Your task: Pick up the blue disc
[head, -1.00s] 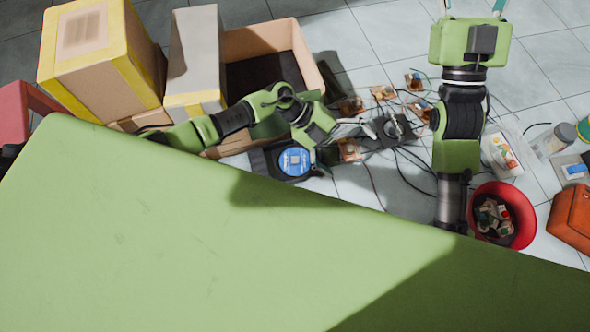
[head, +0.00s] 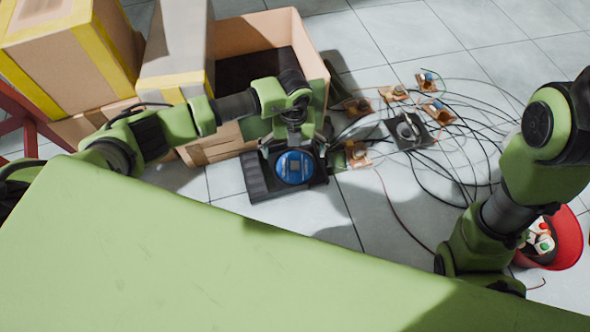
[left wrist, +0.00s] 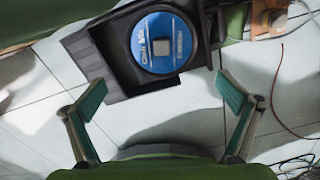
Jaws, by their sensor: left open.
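The blue disc (head: 294,167) lies flat on a black hi-fi unit (head: 259,184) on the floor, with pale lettering and a grey centre. In the left wrist view the disc (left wrist: 161,42) is at the top, beyond my fingertips. My left gripper (left wrist: 163,96) is open and empty there, its two green-tipped fingers wide apart on the near side of the black unit (left wrist: 113,72). In the head view my left wrist stands just over the disc's far edge and its fingers are mostly hidden. My right arm is at the right, and its gripper is out of frame.
An open cardboard box (head: 262,32) stands right behind the unit, with taped boxes (head: 64,55) to its left. Small circuit boards (head: 409,130) and loose black cables lie to the right. A red bucket (head: 565,240) holds small parts. Bare tile lies in front of the unit.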

